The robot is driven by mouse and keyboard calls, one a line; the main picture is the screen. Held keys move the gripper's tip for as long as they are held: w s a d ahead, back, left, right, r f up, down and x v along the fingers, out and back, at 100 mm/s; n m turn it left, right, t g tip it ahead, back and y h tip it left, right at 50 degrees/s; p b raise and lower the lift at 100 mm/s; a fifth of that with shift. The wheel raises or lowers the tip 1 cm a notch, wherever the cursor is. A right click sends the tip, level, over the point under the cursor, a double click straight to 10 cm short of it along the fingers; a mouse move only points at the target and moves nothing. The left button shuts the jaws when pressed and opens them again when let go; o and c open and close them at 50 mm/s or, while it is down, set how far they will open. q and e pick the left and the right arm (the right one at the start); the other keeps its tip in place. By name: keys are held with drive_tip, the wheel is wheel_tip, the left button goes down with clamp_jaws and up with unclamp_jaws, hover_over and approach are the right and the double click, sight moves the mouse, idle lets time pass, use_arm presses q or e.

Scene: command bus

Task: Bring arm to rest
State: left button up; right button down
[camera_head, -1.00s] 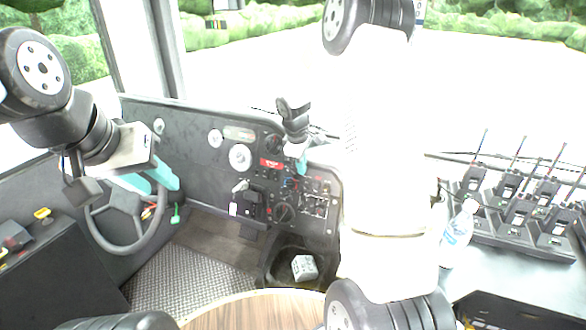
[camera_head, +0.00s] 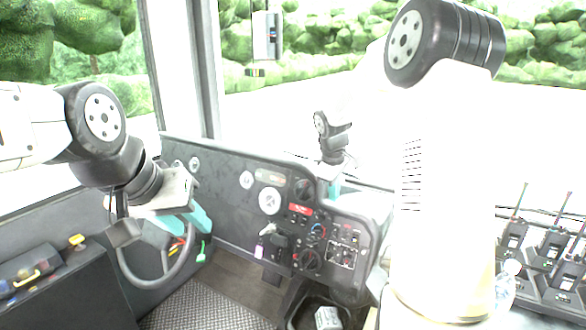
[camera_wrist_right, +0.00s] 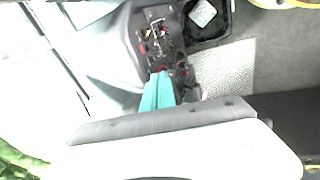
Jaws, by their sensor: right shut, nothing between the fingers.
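My right gripper (camera_head: 336,188) is above the right part of the black dashboard in the head view. In the right wrist view its teal fingers (camera_wrist_right: 158,91) are together with nothing between them, in front of the switch panel (camera_wrist_right: 154,35). My right arm stands across the right half of the head view and hides what lies behind it. My left gripper (camera_head: 185,221) is over the steering wheel (camera_head: 165,275), its two teal fingers apart and no object seen between them. Whether it touches the wheel I cannot tell.
The dashboard (camera_head: 225,215) with gauges and switches spans the middle. A black side console (camera_head: 60,285) is at left. Several radios in chargers (camera_head: 550,270) and a clear bottle (camera_head: 506,284) are at right. A bin (camera_head: 303,318) holds a pale crumpled item.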

drive_tip(key=s+a+r+m+t+y, duration=0.15)
drive_tip(key=s+r+m, duration=0.25)
drive_tip(key=s+r, duration=0.85)
drive_tip(key=s+a+m+t+y, duration=0.1)
drive_tip(key=s+m, duration=0.4)
drive_tip(key=s, duration=1.3)
drive_tip(key=shift+a+t+y, duration=0.35)
drive_tip(key=shift+a+y, duration=0.3)
drive_tip(key=shift+w, duration=0.1)
